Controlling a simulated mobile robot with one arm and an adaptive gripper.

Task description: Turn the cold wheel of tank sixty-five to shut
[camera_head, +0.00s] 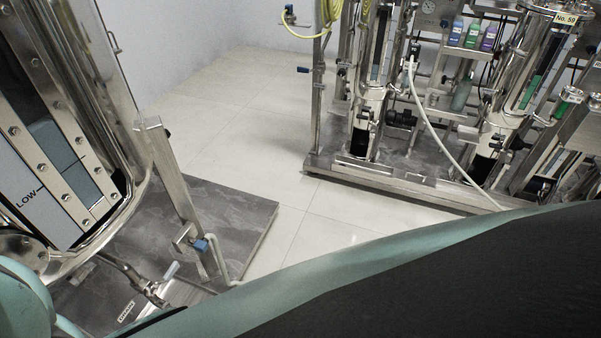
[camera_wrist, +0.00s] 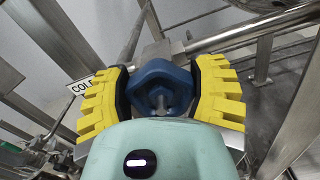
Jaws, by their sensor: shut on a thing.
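In the wrist view, a dark blue wheel (camera_wrist: 160,78) sits between the two yellow ribbed fingers of my gripper (camera_wrist: 162,88). The fingers press on its left and right sides, and my gripper is shut on it. A white tag (camera_wrist: 79,87) reading "COL", its end hidden behind the left finger, is just left of the wheel. In the head view, a steel tank (camera_head: 95,110) with a sight window marked "LOW" stands at the left. Its number is not visible. My gripper and the wheel do not show clearly there; my arm covers the lower part.
Steel bars and pipes (camera_wrist: 250,38) surround the wheel closely. In the head view, a small blue handle (camera_head: 201,245) is on a pipe by the left skid (camera_head: 235,205). A second skid (camera_head: 385,178) with tanks, one tagged "No. 59" or similar, stands at right. Pale floor lies between.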

